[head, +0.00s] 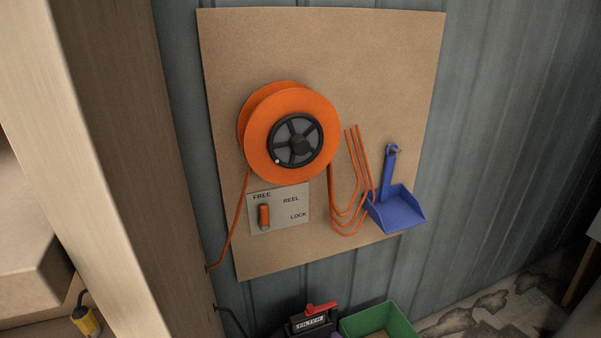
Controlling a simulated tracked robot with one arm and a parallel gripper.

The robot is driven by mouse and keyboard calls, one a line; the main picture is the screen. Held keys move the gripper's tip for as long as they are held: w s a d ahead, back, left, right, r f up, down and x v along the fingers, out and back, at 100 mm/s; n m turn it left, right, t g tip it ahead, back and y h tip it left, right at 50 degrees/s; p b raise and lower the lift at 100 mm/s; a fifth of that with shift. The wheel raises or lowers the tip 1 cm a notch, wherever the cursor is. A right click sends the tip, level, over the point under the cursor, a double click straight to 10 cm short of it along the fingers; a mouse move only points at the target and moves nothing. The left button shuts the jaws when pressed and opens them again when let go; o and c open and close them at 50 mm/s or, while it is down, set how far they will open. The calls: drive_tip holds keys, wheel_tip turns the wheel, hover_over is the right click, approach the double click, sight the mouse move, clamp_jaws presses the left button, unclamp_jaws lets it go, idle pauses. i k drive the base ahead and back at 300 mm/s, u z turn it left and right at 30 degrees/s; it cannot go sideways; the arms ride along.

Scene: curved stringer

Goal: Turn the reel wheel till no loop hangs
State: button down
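An orange reel (262,150) is mounted on a tan board on the wall in the head view. Its black spoked wheel (299,141) sits at the centre, with a small pale spot at its lower left rim. Orange hose loops (345,222) hang at the reel's lower right, several strands side by side. Another orange length (236,225) runs from the reel's left down to the wooden post. My gripper is not in view.
A blue dustpan (397,209) hangs right of the loops, close to them. A wooden post (120,150) stands at the left. Below are a dark box marked FILTER with a red handle (320,308), a green bin (398,322) and a yellow object (86,320).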

sight(295, 140)
drive_tip(key=z, duration=0.05)
drive_tip(key=k, duration=1.1)
drive_tip(key=u, duration=0.35)
drive_tip(key=i, duration=1.2)
drive_tip(key=z, duration=0.7)
drive_tip(key=i, duration=0.6)
drive_tip(key=z, duration=0.5)
